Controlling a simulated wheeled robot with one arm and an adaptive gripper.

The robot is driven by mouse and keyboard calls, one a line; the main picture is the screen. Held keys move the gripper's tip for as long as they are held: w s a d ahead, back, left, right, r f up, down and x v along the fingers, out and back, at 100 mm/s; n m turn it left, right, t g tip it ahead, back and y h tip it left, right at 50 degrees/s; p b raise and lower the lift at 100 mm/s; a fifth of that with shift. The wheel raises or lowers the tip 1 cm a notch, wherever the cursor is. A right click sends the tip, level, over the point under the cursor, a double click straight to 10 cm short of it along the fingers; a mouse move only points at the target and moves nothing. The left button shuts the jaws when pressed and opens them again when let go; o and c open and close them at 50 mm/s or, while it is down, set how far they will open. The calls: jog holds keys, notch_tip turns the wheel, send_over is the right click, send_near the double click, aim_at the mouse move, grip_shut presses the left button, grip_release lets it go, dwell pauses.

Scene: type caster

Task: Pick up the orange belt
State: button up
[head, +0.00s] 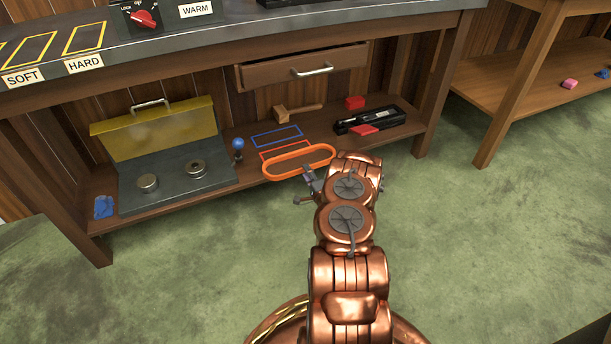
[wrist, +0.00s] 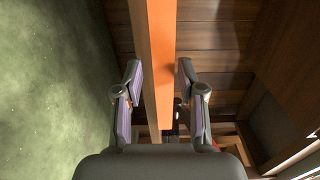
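The orange belt (head: 283,177) is a long oval loop at the front edge of the low wooden shelf, in front of the red outline. In the head view my gripper (head: 308,184) is at the belt's near side, partly hidden by my arm. In the wrist view the belt (wrist: 157,40) runs as an orange band from the top down between my fingers. My gripper (wrist: 160,80) is open around the band. Contact with the left finger is unclear.
Blue (head: 276,136) and red (head: 272,153) outlines mark the shelf. A box with a yellow lid (head: 160,135) is at left. A drawer (head: 290,74) hangs above. The green floor in front is clear.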

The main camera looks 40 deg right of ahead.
jog(key=shift+w+d, duration=0.25)
jog(key=shift+w, duration=0.35)
jog(key=shift+f, duration=0.1)
grip_shut()
dwell(0.6)
notch_tip(320, 180, up, 3)
jog(key=shift+f+p, duration=0.15)
jog(key=shift+p, duration=0.25)
jog(key=shift+s, duration=0.1)
